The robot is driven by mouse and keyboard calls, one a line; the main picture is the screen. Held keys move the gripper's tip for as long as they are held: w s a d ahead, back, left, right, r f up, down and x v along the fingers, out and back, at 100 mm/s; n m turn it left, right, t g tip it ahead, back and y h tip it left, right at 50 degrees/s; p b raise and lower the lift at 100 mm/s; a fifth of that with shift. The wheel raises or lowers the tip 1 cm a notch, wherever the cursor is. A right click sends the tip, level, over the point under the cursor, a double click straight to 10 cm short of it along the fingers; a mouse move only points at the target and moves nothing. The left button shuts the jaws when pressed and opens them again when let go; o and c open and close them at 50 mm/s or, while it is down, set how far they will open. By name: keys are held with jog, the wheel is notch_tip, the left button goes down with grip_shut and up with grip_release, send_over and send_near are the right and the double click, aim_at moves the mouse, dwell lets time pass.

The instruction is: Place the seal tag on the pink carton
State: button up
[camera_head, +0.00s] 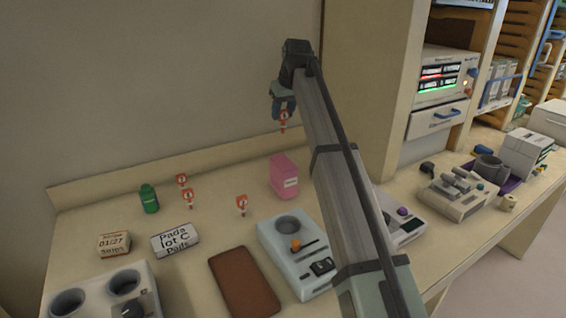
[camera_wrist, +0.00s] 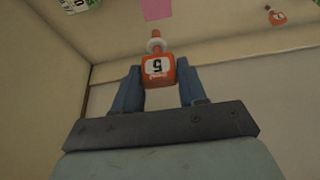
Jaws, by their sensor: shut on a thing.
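My gripper (camera_head: 284,106) is raised above the counter near the back wall, above and behind the pink carton. It is shut on a red and white seal tag (camera_head: 284,120). In the wrist view the held seal tag (camera_wrist: 158,70) sits between the two blue fingers (camera_wrist: 157,92), with a dark mark on its white face. The pink carton (camera_head: 284,176) stands upright on the counter with a small white label. Part of the pink carton (camera_wrist: 156,9) also shows at the top of the wrist view, apart from the tag.
Several other red and white tags (camera_head: 242,204) stand on the counter. A green bottle (camera_head: 149,198), a Pads box (camera_head: 174,239), a small orange-and-white box (camera_head: 114,244), a brown pad (camera_head: 245,281) and a grey device (camera_head: 290,250) surround the carton. Bare counter lies left of it.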

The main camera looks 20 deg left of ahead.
jog(key=shift+s+f, duration=0.2)
jog(key=shift+f, duration=4.85)
jog(key=shift+f, duration=0.1)
jog(key=o, duration=1)
jog(key=v, duration=1.2)
jog(key=shift+w+d, duration=0.1)
